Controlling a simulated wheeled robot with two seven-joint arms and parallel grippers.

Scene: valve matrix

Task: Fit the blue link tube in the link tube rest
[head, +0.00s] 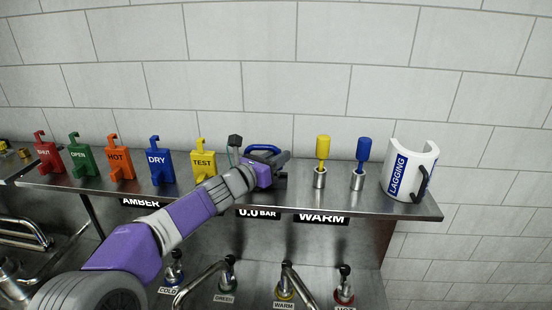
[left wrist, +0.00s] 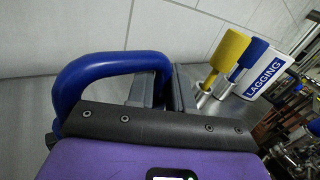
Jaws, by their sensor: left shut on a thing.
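The blue link tube (head: 263,149) is a bent loop at the left gripper, above the shelf near its middle. In the left wrist view the blue tube (left wrist: 100,68) arches up at the left and over to the grey fingers. My left gripper (head: 282,160) is shut on the tube; its fingers (left wrist: 165,88) show in the left wrist view. I cannot make out the link tube rest clearly; my gripper and arm cover that part of the shelf. I cannot tell whether the tube touches the rest. My right gripper is not in view.
On the shelf (head: 415,207), red, green, orange, blue and yellow tags (head: 203,165) stand left. Yellow (head: 323,150) and blue (head: 363,155) handled tools in metal cups and a white LAGGING shell (head: 410,170) stand right. A tiled wall (head: 300,80) is behind; taps (head: 285,285) are below.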

